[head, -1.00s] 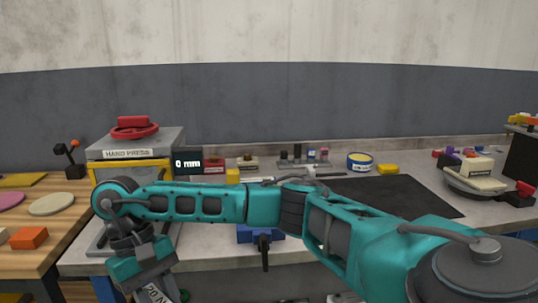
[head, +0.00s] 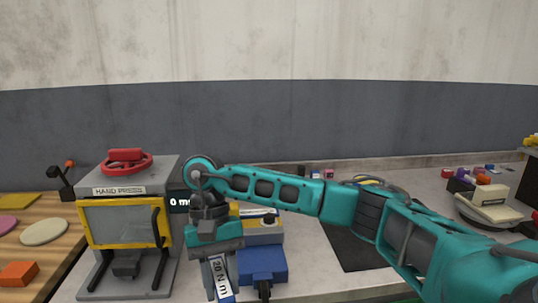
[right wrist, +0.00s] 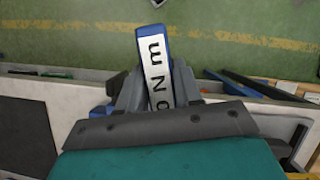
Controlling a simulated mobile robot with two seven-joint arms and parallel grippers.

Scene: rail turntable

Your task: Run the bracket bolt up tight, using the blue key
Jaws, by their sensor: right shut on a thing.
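My right gripper (head: 214,262) is shut on the blue key (head: 222,281), which has a white label marked in N m. The right wrist view shows the key (right wrist: 157,62) between the two fingers of this gripper (right wrist: 152,92), pointing away from the palm. In the head view the gripper and key hang at the bench's front, just left of a blue vise-like block (head: 262,264) with a dark handle. A grey and yellow part sits above that block, partly hidden by my arm. I cannot make out the bracket bolt. My left gripper is out of view.
A hand press (head: 125,225) with a red wheel and yellow frame stands close left of my gripper. A wooden table (head: 60,250) with discs is at far left. A dark mat (head: 350,252) lies behind my forearm. A scale-like device (head: 490,205) is at right.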

